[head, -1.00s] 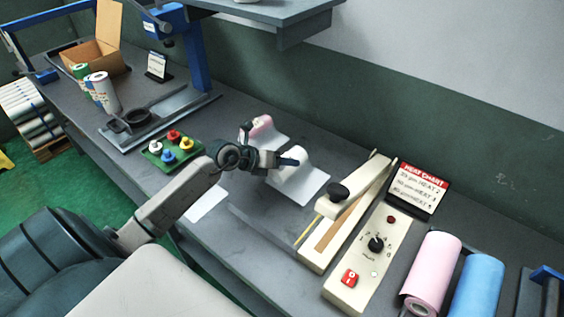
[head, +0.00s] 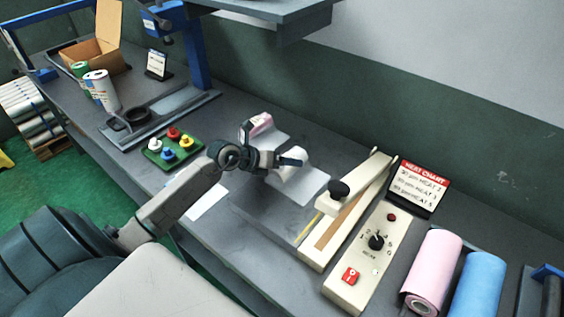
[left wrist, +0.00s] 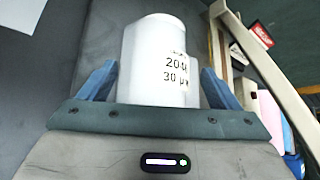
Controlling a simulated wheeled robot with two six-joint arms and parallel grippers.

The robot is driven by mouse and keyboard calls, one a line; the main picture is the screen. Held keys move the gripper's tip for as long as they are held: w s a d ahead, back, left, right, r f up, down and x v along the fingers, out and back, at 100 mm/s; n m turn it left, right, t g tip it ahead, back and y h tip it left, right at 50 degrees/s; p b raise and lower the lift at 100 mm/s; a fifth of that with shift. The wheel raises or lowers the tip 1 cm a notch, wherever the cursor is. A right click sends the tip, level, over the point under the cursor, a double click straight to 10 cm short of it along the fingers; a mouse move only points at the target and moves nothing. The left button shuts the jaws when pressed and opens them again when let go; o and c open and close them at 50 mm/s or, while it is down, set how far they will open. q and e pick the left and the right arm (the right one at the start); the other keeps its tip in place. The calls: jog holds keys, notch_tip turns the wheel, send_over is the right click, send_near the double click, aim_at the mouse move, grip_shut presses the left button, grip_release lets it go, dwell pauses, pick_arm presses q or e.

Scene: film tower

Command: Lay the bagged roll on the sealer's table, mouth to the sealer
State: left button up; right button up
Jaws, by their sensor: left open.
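A white roll (head: 314,162) lies on the bench in a clear bag, behind the sealer's grey table (head: 262,222). The bag's film spreads flat around it; I cannot tell which way its mouth faces. My left gripper (head: 291,159) is at the roll, its blue fingers open. My right gripper is not in view.
A pink roll (head: 260,123) in film lies behind the left gripper. A green tray (head: 152,153) of coloured knobs is left of the arm. The control box (head: 352,275), heat chart (head: 420,188), and pink and blue rolls (head: 478,288) are to the right.

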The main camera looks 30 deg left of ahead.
pick_arm(q)
jog(key=shift+s+a+r, duration=0.15)
jog(key=shift+s+a, duration=0.15)
jog(key=shift+s, duration=0.1)
jog(key=b+v, duration=0.1)
jog(key=v, duration=0.5)
jog(key=shift+s+a+r, duration=0.1)
jog(key=shift+s+r, duration=0.1)
jog(key=shift+s, duration=0.05)
jog(key=shift+v, duration=1.55)
jog(key=shift+r, duration=0.1)
